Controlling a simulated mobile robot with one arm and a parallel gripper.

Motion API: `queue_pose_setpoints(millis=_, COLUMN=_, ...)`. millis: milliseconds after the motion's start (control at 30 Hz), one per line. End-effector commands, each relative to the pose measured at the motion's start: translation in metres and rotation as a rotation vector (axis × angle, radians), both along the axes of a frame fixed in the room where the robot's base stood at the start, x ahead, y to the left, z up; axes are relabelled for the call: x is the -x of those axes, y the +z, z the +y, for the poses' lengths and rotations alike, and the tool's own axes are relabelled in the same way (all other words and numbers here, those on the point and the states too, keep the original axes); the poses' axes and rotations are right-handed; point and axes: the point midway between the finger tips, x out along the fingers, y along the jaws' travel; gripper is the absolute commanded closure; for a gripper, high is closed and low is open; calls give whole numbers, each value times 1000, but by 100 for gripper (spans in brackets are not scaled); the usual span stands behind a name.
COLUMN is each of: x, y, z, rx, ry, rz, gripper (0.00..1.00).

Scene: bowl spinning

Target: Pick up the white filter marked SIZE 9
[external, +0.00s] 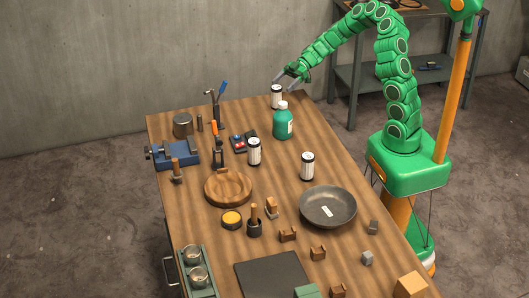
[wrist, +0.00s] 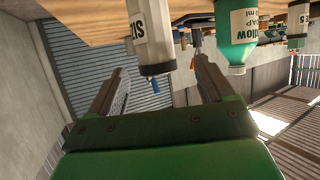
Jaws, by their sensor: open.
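A white filter with dark ends (external: 276,98) stands upright near the far edge of the wooden table, just below my gripper (external: 288,77). In the wrist view, where the scene looks upside down, a white filter (wrist: 151,38) shows large, ahead of and between the open fingers of my gripper (wrist: 160,68). Its label reads "SIZ" and the number cannot be read. Nothing is held. Two similar white filters stand nearer the table's middle, one on the left (external: 254,152) and one on the right (external: 308,167); their markings are too small to read.
A green soap bottle (external: 283,122) stands close in front of the far filter; it also shows in the wrist view (wrist: 236,40). A dark pan (external: 328,207), a wooden plate (external: 228,188) and a blue vise (external: 176,154) lie nearer. Upright tools (external: 215,108) stand to the left.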

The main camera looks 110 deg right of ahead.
Motion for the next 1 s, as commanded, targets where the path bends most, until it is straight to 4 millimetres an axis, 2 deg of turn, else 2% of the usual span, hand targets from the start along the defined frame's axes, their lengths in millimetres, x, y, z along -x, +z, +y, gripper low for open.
queue_pose_setpoints(millis=600, x=-51, y=-26, z=22, rx=2, ry=1, rz=3, gripper=18)
queue_pose_setpoints(millis=900, x=-54, y=-27, z=23, rx=3, ry=-1, rz=2, gripper=18)
queue_pose_setpoints(millis=1000, x=-54, y=-27, z=23, rx=2, ry=0, rz=1, gripper=34)
